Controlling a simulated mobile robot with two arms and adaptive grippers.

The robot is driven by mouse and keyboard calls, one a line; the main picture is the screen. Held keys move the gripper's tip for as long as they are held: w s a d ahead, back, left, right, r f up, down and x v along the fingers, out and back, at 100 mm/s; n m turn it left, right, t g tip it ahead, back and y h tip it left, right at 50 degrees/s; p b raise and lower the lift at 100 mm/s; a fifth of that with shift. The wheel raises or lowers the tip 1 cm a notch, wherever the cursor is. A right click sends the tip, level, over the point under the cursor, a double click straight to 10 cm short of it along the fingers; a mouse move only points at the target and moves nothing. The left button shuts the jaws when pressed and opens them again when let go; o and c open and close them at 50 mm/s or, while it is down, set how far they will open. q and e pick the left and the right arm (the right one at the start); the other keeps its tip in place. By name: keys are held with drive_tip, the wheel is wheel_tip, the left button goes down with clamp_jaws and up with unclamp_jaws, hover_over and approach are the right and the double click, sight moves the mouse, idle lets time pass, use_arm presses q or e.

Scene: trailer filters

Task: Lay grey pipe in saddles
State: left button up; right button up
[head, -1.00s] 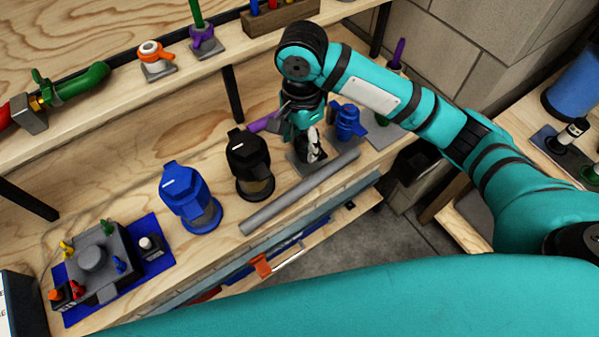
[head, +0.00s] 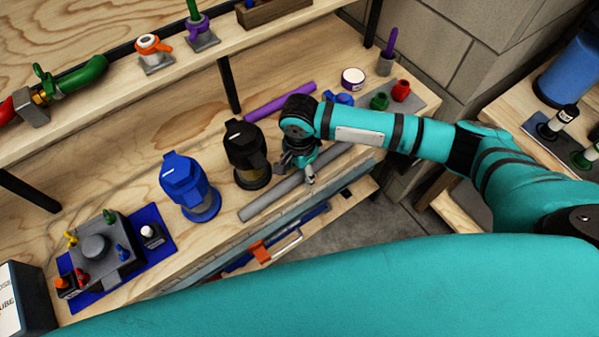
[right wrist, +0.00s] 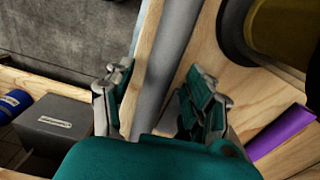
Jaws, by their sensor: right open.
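The grey pipe (head: 267,203) lies along the front edge of the wooden bench, partly hidden by my right arm. My right gripper (head: 309,178) is over the right part of the pipe, pointing down. In the right wrist view the open fingers (right wrist: 158,95) stand on either side of the grey pipe (right wrist: 168,55), with gaps between them and the pipe. I cannot tell the fingertips' exact height above the bench. I cannot make out the saddles for the pipe. My left gripper is out of view.
A black-topped filter (head: 246,150) and a blue filter (head: 187,185) stand left of the gripper. A purple pipe (head: 280,102) lies behind. Green (head: 379,101) and red (head: 401,90) fittings sit at the right. A shelf (head: 130,85) runs above the bench's back.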

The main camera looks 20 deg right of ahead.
drive_tip(key=shift+f, duration=0.4)
clamp_jaws()
drive_tip(key=shift+r, duration=0.15)
